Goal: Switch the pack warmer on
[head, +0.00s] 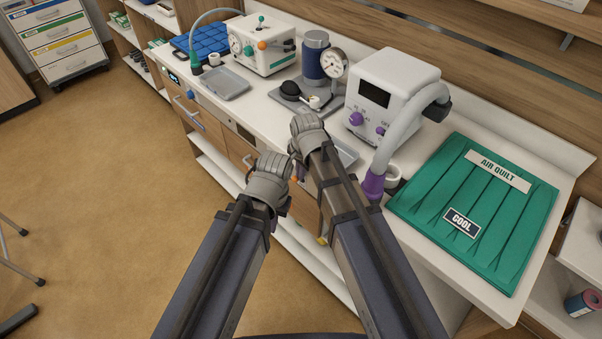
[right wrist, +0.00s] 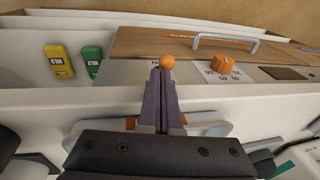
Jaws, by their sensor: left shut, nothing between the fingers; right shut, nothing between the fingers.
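A pale panel on the counter's front shows in the right wrist view, with an orange knob (right wrist: 222,66) among small printed marks. The gripper's fingers are shut and empty, pointing at the panel. A round orange tip (right wrist: 167,62) shows at their end; I cannot tell whether they touch it. In the head view my right gripper (head: 305,122) is at the counter's front edge. My left gripper (head: 272,172) is lower, shut and empty, before the cabinet front.
A white machine (head: 398,85) with purple knobs and a hose stands behind my right gripper. A green air quilt (head: 440,195) lies at right. A grey tray (head: 226,85) and a gauge device (head: 315,60) stand further left.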

